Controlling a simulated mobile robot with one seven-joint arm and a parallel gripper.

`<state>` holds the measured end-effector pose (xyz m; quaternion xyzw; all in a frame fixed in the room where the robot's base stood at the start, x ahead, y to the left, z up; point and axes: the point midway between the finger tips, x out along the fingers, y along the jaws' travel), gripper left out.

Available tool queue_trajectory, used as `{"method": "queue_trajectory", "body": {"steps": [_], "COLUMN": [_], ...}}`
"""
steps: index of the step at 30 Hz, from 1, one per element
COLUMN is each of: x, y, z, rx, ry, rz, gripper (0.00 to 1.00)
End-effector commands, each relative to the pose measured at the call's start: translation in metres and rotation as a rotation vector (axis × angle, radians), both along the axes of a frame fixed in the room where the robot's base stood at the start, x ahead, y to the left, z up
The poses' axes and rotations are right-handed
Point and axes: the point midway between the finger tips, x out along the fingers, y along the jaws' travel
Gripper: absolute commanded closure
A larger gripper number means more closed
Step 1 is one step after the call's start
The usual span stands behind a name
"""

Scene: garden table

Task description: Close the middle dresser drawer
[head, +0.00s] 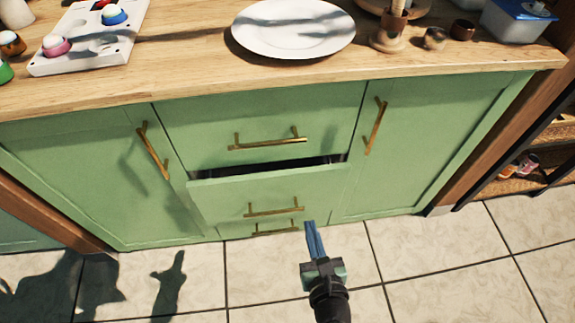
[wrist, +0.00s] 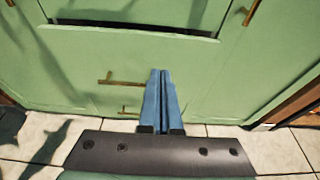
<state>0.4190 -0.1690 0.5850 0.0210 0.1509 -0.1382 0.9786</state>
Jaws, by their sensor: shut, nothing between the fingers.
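The green dresser has a column of drawers in its middle. The middle drawer (head: 268,189) stands partly open, with a dark gap above its front edge and a brass handle (head: 274,212) on it. Its front also fills the centre of the wrist view (wrist: 95,60). The top drawer (head: 190,140) is shut. A lower brass handle (head: 275,232) shows just below the middle drawer. My gripper (head: 311,226) has its blue fingers shut and empty. It is in front of the middle drawer, right of its handle; I cannot tell whether it touches. The fingers also show in the wrist view (wrist: 160,73).
Green cabinet doors flank the drawers, left (head: 90,175) and right (head: 410,150). The wooden top (head: 190,75) carries a white plate (head: 293,27), a white tray (head: 80,50), cups and a blue-lidded box (head: 517,20). The tiled floor (head: 440,265) in front is clear.

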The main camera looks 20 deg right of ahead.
Motion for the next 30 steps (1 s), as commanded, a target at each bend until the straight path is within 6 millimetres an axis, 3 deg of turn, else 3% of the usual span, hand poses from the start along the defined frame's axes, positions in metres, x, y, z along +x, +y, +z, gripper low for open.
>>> {"method": "queue_trajectory", "body": {"steps": [5, 21, 30], "x": [0.016, 0.106, 0.128], "y": [-0.005, -0.03, -0.037], "z": [-0.006, -0.031, -0.031], "rx": [0.003, 0.0, 0.0], "ry": [-0.003, -0.003, -0.001], "rz": [-0.002, 0.001, 0.0], "gripper": [1.0, 1.0, 1.0]}}
